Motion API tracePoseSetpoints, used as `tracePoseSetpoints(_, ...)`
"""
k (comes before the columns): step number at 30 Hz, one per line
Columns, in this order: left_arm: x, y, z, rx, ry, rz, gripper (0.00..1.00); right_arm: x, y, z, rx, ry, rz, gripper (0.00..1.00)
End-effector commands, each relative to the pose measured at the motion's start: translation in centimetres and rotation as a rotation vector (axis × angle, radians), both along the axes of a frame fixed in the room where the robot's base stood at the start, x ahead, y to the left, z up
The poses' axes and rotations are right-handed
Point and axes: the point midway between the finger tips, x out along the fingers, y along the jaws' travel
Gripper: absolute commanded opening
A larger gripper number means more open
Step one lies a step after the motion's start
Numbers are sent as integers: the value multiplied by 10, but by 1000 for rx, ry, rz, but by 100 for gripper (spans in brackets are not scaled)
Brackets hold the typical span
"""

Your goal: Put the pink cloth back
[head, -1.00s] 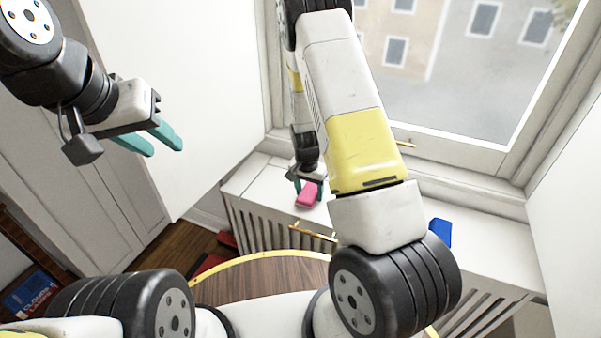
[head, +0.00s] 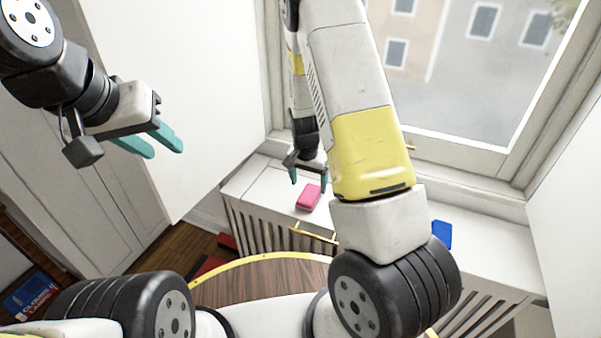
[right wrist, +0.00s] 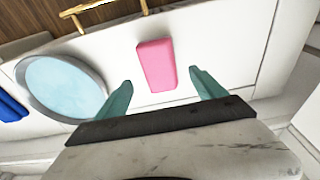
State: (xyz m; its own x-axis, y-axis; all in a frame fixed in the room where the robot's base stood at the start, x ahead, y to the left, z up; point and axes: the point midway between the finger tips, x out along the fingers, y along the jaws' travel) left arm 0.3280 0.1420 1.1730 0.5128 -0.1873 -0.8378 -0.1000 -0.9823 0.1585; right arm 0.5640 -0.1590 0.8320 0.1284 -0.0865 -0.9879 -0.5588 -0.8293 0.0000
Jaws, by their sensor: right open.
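The pink cloth (head: 308,197), a small folded block, lies on the white radiator cover (head: 262,172) under the window. It also shows in the right wrist view (right wrist: 156,65), beyond the fingertips and between their lines. My right gripper (head: 309,178) is open and empty, just behind and above the cloth, apart from it. Its teal fingers stand wide apart in the right wrist view (right wrist: 160,82). My left gripper (head: 166,143) is held in the air at the left, by the white panel, with its teal fingers apart and nothing between them.
A blue item (head: 441,233) lies on the cover to the right, partly behind my arm. A round basin with light blue inside (right wrist: 62,86) shows in the right wrist view. A brass rail (head: 313,233) runs along the cover's front. A round wooden table (head: 262,278) stands nearer.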

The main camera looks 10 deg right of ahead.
Motion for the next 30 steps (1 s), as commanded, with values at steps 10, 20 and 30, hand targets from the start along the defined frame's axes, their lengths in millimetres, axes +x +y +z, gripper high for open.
tracePoseSetpoints(10,0,0,0,0,0,0,36,-7,5,57,0,-1,0,80)
tracePoseSetpoints(20,0,0,0,0,0,0,36,-31,14,137,107,-58,84,80)
tracePoseSetpoints(30,0,0,0,0,0,0,36,-120,19,273,199,-243,360,80)
